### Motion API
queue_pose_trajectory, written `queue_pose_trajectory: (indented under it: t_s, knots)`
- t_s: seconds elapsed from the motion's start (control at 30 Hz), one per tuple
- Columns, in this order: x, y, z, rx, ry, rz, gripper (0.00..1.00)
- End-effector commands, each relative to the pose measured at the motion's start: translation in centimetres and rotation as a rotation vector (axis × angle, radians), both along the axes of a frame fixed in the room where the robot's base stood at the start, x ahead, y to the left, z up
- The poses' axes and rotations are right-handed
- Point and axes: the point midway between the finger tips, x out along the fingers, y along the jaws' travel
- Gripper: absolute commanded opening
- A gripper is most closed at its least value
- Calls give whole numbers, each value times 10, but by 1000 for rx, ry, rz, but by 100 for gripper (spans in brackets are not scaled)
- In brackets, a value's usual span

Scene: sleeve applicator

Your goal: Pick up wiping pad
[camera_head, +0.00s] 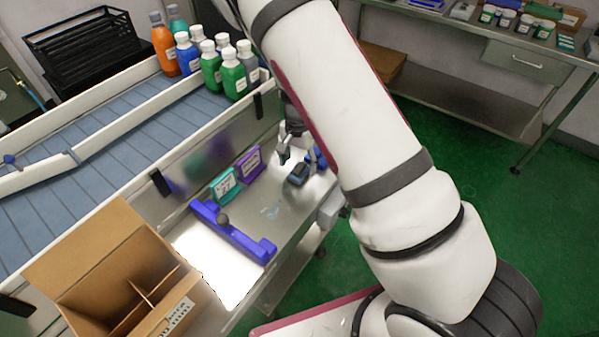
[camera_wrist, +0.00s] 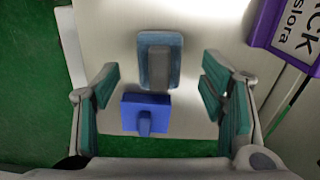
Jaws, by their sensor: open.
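The wiping pad appears to be the flat grey-blue pad with a dark grey handle (camera_wrist: 158,62), lying on the worktop. In the head view the pad (camera_head: 298,175) is a small dark block just below my gripper (camera_head: 289,150). In the wrist view my gripper (camera_wrist: 160,80) is open and empty, with one teal-lined finger on each side. The pad shows between the fingertips, towards the upper part of the gap. I cannot tell the height of the fingers above it.
A bright blue block with a knob (camera_wrist: 145,114) lies close to the pad, also between the fingers. A purple box (camera_head: 248,163) and a teal box (camera_head: 223,184) stand by the back wall. A blue bracket (camera_head: 235,235) and an open carton (camera_head: 110,275) are farther left.

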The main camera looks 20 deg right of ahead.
Motion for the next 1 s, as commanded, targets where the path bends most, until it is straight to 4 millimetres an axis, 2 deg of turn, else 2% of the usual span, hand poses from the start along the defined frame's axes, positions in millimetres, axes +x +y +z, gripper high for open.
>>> queue_pose_trajectory:
  t_s: [0.03,0.2,0.5,0.57,0.73,1.0]
  knots:
    - [-1,0,-10,-1,3,-2,65]
    - [-1,0,-30,0,1,-1,65]
    - [-1,0,-34,0,0,0,65]
    - [-1,0,-34,0,0,0,54]
    - [-1,0,-34,0,0,0,15]
    - [-1,0,-34,0,0,0,13]
